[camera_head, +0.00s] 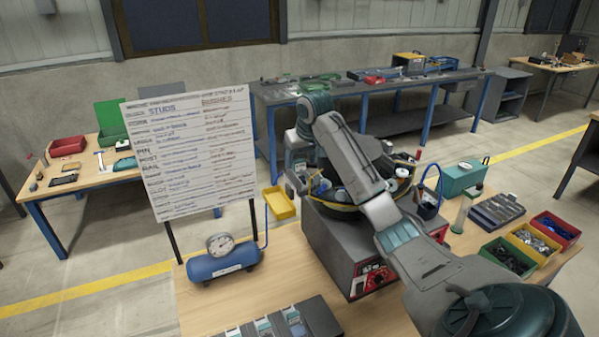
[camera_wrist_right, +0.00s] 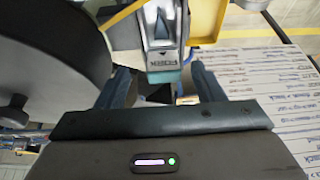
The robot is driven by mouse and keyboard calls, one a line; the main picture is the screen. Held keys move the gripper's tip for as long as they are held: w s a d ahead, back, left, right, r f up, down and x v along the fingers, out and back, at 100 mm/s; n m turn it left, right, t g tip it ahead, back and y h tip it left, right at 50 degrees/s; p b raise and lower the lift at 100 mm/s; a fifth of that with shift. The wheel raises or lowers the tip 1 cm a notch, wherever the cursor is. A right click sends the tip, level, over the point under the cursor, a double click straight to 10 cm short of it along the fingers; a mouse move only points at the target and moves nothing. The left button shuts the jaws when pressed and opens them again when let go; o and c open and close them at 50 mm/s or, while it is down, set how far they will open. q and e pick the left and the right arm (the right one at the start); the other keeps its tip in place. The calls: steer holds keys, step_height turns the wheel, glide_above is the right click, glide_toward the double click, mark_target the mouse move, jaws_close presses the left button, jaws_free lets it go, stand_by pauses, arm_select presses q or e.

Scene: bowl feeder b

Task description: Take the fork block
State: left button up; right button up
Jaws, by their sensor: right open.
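The fork block (camera_wrist_right: 163,42) shows in the right wrist view as a grey and teal piece with an upside-down label that seems to read FORK. It lies just beyond and between the fingers of my right gripper (camera_wrist_right: 164,78), which is open with nothing clearly between its fingers. In the head view my right gripper (camera_head: 297,180) is at the left rim of the bowl feeder (camera_head: 335,245), partly hidden by my arm. I cannot pick out the fork block there. My left gripper is not in view.
A yellow tray (camera_head: 279,203) sticks out left of the feeder. A blue tank with a gauge (camera_head: 222,262) and a whiteboard (camera_head: 190,150) stand further left. Red, yellow and green bins (camera_head: 508,257) are at the right. Labelled blocks (camera_head: 290,322) lie at the table's front.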

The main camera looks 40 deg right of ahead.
mark_target(299, 160)
steer(key=shift+w+a+f+p, duration=0.1)
steer(key=shift+w+f+p, duration=0.2)
steer(key=shift+f+p, duration=0.2)
steer(key=shift+w+a+f+p, duration=0.1)
steer(key=shift+w+f+p, duration=0.25)
steer(key=shift+f, duration=0.2)
steer(key=shift+w+d+f, duration=0.2)
steer(key=shift+d+f, duration=0.05)
steer(key=shift+f, duration=0.25)
steer(key=shift+s+a+r, duration=0.1)
steer(key=shift+r, duration=0.05)
steer(key=c, duration=1.2)
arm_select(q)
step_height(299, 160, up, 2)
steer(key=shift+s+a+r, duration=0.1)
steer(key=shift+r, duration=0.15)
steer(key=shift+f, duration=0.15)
arm_select(e)
steer(key=shift+r, duration=0.1)
